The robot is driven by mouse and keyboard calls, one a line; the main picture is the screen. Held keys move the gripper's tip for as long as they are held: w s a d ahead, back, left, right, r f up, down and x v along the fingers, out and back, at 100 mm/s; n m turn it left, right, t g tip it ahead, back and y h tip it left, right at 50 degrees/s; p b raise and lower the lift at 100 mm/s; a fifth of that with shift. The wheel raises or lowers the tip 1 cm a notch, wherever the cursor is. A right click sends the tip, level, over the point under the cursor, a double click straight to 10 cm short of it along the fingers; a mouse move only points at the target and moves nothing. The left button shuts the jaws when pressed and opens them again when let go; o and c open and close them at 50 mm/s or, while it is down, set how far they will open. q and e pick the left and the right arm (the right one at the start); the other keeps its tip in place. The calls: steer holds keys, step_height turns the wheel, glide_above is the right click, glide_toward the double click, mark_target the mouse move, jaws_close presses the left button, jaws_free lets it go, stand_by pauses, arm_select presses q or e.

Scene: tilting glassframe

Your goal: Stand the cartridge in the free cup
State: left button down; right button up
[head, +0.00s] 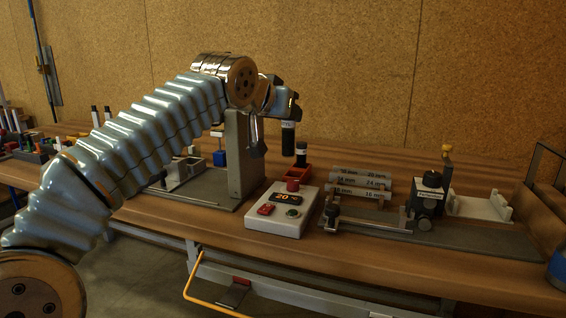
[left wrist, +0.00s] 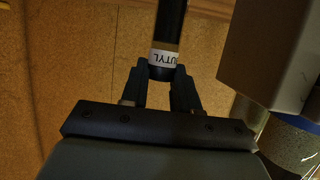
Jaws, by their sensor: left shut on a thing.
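My left gripper (head: 287,112) is shut on a black cartridge (head: 288,142), which hangs roughly upright below it. In the left wrist view the gripper (left wrist: 162,74) grips the cartridge (left wrist: 170,22) near its white label, which reads "UTYL" in the part that shows. An orange-red holder (head: 321,173) stands on the bench below and slightly right of the held cartridge, with a clear gap between them. A second black cartridge (head: 301,156) with a pale band stands at this holder. My right gripper is not in view.
A tall grey plate (head: 236,165) stands just left of the gripper. A control box (head: 282,208) showing "20" sits in front of the holder.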

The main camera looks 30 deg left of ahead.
arm_select(q)
steer(key=w+a+f, duration=0.1)
steer(key=w+f, duration=0.2)
steer(key=w+a+f, duration=0.1)
steer(key=w+f, duration=0.2)
steer(key=f, duration=0.1)
steer(key=w+a+f, duration=0.1)
steer(key=w+f, duration=0.2)
steer(key=f, duration=0.1)
steer(key=shift+a, duration=0.35)
steer(key=shift+f, duration=0.15)
steer(key=c, duration=0.8)
jaws_free()
steer(key=shift+c, duration=0.2)
steer(key=b+v, duration=0.1)
steer(key=v, duration=1.1)
